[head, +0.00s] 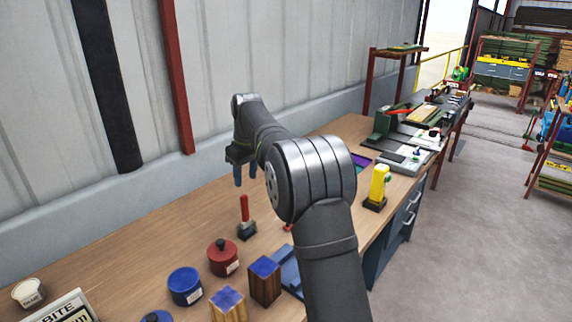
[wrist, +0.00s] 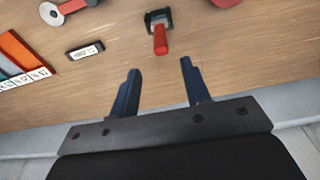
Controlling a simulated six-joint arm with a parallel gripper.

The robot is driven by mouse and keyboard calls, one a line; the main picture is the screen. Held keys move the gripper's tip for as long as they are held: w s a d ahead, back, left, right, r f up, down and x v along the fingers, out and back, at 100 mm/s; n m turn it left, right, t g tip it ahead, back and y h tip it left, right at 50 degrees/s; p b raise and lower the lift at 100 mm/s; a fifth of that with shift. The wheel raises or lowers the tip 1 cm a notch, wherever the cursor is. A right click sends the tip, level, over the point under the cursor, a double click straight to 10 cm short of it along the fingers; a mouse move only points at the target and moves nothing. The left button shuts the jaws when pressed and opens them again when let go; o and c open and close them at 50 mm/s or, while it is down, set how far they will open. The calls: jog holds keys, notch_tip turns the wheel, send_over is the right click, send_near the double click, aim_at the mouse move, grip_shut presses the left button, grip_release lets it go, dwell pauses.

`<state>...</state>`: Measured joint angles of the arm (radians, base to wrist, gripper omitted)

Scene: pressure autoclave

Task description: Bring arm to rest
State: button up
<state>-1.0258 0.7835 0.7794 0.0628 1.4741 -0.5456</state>
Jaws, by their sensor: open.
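My gripper (head: 245,174) hangs above the wooden workbench (head: 120,245) in the head view, fingers pointing down. In the wrist view my gripper (wrist: 160,88) has its two blue fingers spread apart with nothing between them. My dark grey arm rises from the lower right of the head view and hides part of the bench. A red-handled tool with a dark base (head: 246,220) stands on the bench below the gripper. It also shows in the wrist view (wrist: 159,38), beyond the fingertips and apart from them.
A red pot (head: 223,258), a blue pot (head: 185,286) and blue-topped wooden blocks (head: 264,281) stand at the front. A yellow device (head: 377,187) and a green machine (head: 400,122) stand to the right. A corrugated wall (head: 50,140) runs behind the bench.

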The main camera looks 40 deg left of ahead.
aim_at(244, 196)
jog(key=f, duration=0.3)
jog(key=a+f, duration=0.1)
jog(key=f, duration=0.7)
jog(key=shift+a+f, duration=0.2)
jog(key=shift+f, duration=0.05)
jog(key=shift+a+r, duration=0.1)
jog(key=shift+r, duration=1.7)
jog(key=shift+f, duration=0.1)
